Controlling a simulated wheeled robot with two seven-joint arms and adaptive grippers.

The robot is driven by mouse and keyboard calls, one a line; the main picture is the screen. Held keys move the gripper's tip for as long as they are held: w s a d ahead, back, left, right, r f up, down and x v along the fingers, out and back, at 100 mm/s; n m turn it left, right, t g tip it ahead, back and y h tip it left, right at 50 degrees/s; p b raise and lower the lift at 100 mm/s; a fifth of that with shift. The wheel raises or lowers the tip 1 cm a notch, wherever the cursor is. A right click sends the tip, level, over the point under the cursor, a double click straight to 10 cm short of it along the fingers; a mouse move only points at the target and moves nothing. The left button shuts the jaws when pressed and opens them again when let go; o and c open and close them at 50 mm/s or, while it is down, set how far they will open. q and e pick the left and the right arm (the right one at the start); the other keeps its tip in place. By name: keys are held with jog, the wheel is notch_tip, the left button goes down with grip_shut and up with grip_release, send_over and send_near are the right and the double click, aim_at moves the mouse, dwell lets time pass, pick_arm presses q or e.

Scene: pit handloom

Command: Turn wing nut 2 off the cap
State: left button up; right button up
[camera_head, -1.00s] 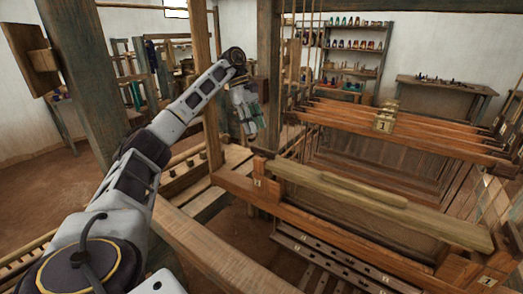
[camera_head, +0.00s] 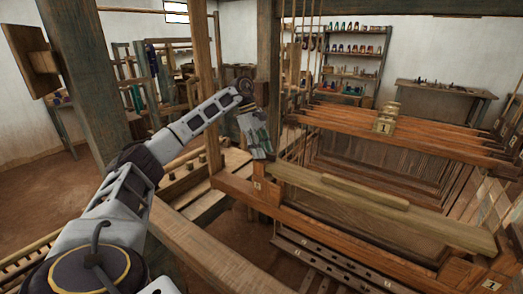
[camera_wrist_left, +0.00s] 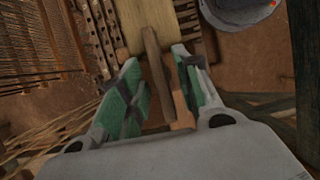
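My left gripper (camera_head: 263,151) hangs beside the loom post, close to the left end of the long pale wooden cap (camera_head: 380,204). In the left wrist view its green-padded fingers (camera_wrist_left: 156,60) are apart. A narrow wooden bar (camera_wrist_left: 154,55) shows in the gap between them; I see no clear contact with it. Small number plates sit at the frame's left end (camera_head: 257,185) and right end (camera_head: 491,284); the right one seems to read 2. I cannot make out a wing nut; one may be hidden or too small. My right gripper is not in view.
A thick upright post (camera_head: 268,75) stands just behind my left gripper. A wooden beam (camera_head: 205,250) runs along the front below my arm. Loom bars with a plate marked 1 (camera_head: 385,124) lie to the right. A round grey container (camera_wrist_left: 238,12) shows in the wrist view.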

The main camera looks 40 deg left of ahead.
pick_arm(q)
jog(key=shift+c, duration=0.3)
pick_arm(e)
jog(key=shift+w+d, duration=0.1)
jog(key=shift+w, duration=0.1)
pick_arm(q)
grip_shut()
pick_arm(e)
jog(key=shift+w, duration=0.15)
